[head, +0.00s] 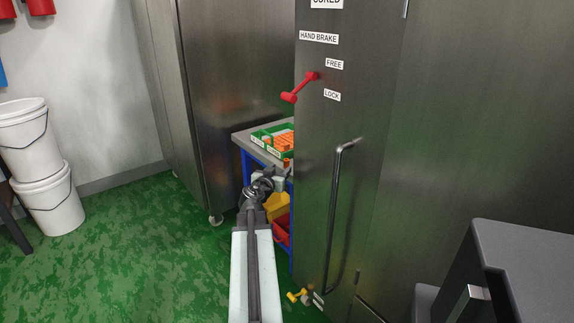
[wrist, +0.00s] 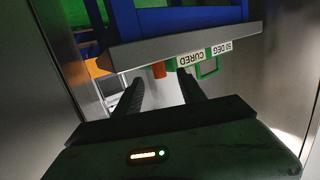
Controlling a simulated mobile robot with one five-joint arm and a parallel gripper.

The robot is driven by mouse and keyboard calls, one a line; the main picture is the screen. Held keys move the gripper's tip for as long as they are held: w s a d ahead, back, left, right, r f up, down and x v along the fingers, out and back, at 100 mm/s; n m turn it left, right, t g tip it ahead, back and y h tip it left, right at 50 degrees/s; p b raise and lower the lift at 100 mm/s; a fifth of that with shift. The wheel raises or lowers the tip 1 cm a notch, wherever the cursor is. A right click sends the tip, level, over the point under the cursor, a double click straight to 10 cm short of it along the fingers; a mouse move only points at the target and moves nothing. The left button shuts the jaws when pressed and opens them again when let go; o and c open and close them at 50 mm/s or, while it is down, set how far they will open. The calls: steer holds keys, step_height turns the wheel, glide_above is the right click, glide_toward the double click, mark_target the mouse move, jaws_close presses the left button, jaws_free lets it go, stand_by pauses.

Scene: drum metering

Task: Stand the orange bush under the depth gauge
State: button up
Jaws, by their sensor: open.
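Several orange bushes (head: 280,142) lie in a green tray (head: 259,133) on a bench between the steel cabinets. A single orange bush (head: 287,162) shows near the bench's front edge, partly hidden by the cabinet on the right. My gripper (head: 266,180) is at the bench front, just short of that bush. In the wrist view, which is upside down, my open gripper (wrist: 161,90) has its two dark fingers apart, with an orange bush (wrist: 159,70) beyond the gap and nothing held. I cannot make out the depth gauge in either view.
The bench top (head: 247,142) is grey with blue legs; yellow and red bins (head: 277,206) sit below. A steel cabinet with a long handle (head: 336,215) and a red lever (head: 300,87) stands close on the right. White buckets (head: 45,165) stand at left. Green floor is clear at left.

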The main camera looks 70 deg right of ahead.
mark_target(285, 160)
steer(key=d, duration=0.5)
steer(key=shift+s+f, duration=0.1)
steer(key=shift+f, duration=0.1)
jaws_close()
steer(key=shift+d+r+p, duration=0.1)
steer(key=shift+r+p, duration=0.25)
steer(key=shift+r, duration=0.2)
step_height(285, 160, up, 11)
steer(key=p, duration=1.1)
steer(key=w+d, duration=0.5)
steer(key=w, duration=0.3)
steer(key=w+d, duration=0.5)
steer(key=w, duration=0.3)
steer(key=shift+w+d+f+b, duration=0.3)
steer(key=shift+w, duration=0.1)
